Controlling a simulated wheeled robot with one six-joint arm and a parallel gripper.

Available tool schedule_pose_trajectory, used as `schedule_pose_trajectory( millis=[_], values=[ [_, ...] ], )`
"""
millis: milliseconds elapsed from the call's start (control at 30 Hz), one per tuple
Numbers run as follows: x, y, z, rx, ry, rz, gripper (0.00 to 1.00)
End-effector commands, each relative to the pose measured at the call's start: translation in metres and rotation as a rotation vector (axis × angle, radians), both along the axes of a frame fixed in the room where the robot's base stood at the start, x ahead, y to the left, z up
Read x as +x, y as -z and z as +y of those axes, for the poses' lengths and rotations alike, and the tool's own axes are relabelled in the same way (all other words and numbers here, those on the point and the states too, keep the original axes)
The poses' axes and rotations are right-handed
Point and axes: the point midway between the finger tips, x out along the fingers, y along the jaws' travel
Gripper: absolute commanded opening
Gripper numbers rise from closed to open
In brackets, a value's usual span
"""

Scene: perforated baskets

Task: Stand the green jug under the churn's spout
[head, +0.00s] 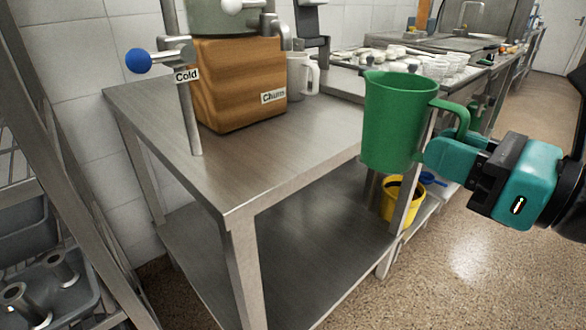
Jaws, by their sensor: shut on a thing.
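The green jug (393,125) is upright in the air, off the front right edge of the steel table. My gripper (438,150) is shut on the jug's right side at its handle; the exact contact is partly hidden. The churn (235,20) is a grey vessel, cut off by the top of the picture, on a wooden block (232,85) labelled "Churn". Its metal spout (286,37) points down at the right of the block. A pale grey jug (297,78) with a handle stands on the table beside the block, below or close to the spout.
The steel table (240,165) is bare in front of the block. A pipe labelled "Cold" with a blue knob (138,61) stands at left. A yellow bucket (396,203) is below the green jug. A rack (75,200) stands at left.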

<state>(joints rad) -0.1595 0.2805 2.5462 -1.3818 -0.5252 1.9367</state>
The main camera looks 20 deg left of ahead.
Motion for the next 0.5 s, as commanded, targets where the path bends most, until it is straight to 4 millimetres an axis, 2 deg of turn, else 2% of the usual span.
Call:
schedule_pose_trajectory(
  millis=[33,167,500],
  values=[
    [-0.002,0.005,0.000,0.001,-0.002,0.000,0.00],
    [0.001,0.001,0.014,0.001,-0.009,0.004,0.00],
    [0.035,0.001,0.100,0.001,-0.010,-0.005,0.00]
  ],
)
